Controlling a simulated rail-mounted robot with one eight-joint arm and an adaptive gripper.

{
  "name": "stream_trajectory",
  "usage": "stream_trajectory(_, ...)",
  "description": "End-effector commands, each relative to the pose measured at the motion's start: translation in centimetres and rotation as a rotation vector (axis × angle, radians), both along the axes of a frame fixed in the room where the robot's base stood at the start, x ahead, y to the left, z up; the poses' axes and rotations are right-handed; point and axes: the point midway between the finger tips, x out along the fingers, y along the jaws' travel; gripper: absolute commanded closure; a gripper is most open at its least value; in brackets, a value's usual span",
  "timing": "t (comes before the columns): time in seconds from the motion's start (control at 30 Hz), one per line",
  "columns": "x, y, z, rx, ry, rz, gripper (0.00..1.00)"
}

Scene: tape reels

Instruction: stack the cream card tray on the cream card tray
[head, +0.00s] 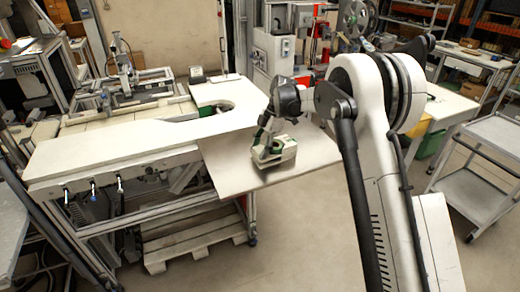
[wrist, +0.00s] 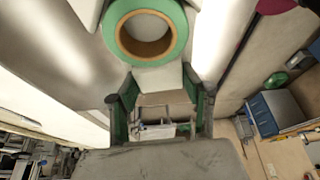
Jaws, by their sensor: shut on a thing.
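A cream card tray (head: 286,152) shows as a small boxy shape at the near part of the pale table. My gripper (head: 266,146) is at its left side and partly covers it. In the wrist view my gripper (wrist: 160,90) has its two dark, green-padded fingers on either side of a cream surface (wrist: 158,78), and it is shut on a cream card tray. I cannot clearly separate a second cream tray from the first, and I cannot tell whether the held one touches anything below.
A green tape reel with a brown core (wrist: 145,35) lies just beyond the fingers in the wrist view. The pale table (head: 225,165) has free room left of my gripper. A white worktop (head: 110,150) adjoins it. A grey cart (head: 485,165) stands at the right.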

Motion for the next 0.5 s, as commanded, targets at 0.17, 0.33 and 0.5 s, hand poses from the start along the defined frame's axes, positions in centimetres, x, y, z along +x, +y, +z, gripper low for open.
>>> stream_trajectory(0.17,0.0,0.01,-0.04,0.0,0.0,0.0,0.4)
stream_trajectory(0.33,0.0,0.0,-0.03,0.0,0.0,0.0,0.4)
stream_trajectory(0.5,0.0,0.0,0.34,0.0,0.0,0.0,0.4)
